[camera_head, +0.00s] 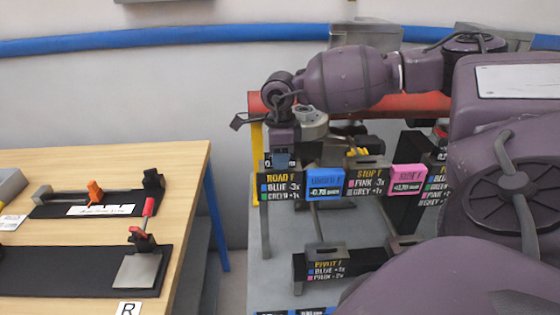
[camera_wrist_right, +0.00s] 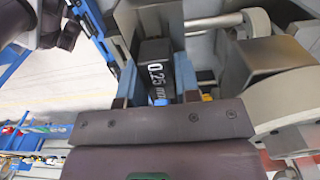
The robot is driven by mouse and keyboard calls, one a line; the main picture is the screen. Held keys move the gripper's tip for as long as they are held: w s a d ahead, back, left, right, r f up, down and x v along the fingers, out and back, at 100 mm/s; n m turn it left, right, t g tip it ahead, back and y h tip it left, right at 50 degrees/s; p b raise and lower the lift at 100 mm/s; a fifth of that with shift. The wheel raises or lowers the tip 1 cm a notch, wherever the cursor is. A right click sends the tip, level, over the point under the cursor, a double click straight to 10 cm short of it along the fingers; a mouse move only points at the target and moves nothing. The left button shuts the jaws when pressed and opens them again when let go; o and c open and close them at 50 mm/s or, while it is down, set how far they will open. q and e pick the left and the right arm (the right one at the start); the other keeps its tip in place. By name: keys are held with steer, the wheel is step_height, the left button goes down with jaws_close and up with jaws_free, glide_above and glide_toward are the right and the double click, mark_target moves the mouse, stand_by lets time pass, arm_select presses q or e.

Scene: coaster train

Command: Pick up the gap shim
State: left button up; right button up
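The gap shim appears to be the dark block marked "0.25 mm" (camera_wrist_right: 157,75) in the right wrist view. It lies between the two blue-grey fingers of my right gripper (camera_wrist_right: 155,85). The fingers stand apart, close along its sides; whether they press on it cannot be told. In the head view my right gripper (camera_head: 283,158) points down at the rack, just above the "ROAD F" label (camera_head: 281,187). The shim cannot be made out there. My left gripper is not in view.
The grey rack (camera_head: 283,240) carries several label plates, including a blue one (camera_head: 325,184) and a pink one (camera_head: 407,178). A red bar (camera_head: 410,104) runs behind. A wooden table (camera_head: 185,200) with black fixtures (camera_head: 80,272) stands left, across a gap.

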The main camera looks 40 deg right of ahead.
steer(key=c, duration=0.4)
steer(key=shift+c, duration=0.2)
steer(key=shift+r, duration=0.1)
step_height(320, 180, up, 24)
steer(key=p, duration=0.3)
steer(key=shift+r, duration=0.2)
stand_by(0.6)
stand_by(0.6)
